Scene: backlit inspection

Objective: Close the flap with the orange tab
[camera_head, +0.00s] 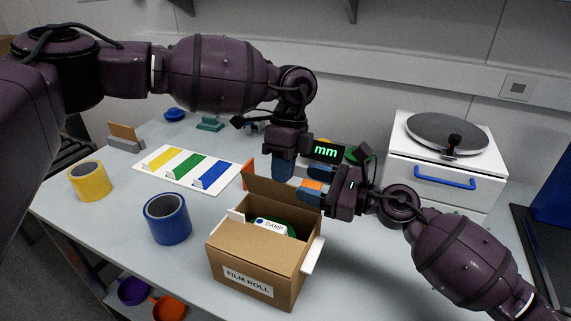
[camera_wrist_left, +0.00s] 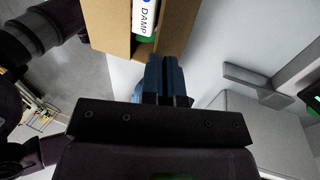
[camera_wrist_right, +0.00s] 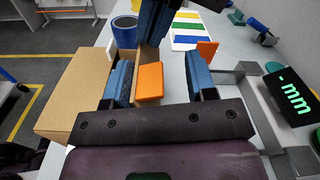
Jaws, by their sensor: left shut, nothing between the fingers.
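The brown box (camera_head: 228,253) labelled FILM ROLL stands open on the table; it also shows in the right wrist view (camera_wrist_right: 75,95). Its back flap (camera_head: 275,190) stands up. The orange tab (camera_head: 312,184) is at that flap's right end. In the right wrist view the orange tab (camera_wrist_right: 149,83) lies between the spread fingers of my right gripper (camera_wrist_right: 160,80), with a gap on the right-hand side. My left gripper (camera_head: 283,178) points down, shut and empty, just behind the flap; its closed fingers show in the left wrist view (camera_wrist_left: 166,80).
Inside the box is a white item marked DAMP (camera_head: 270,226) with green beside it. White pieces stick out at the box's sides. A blue roll (camera_head: 166,222), a yellow roll (camera_head: 90,181) and a colour-strip card (camera_head: 150,180) lie left. A white machine (camera_head: 440,150) stands right.

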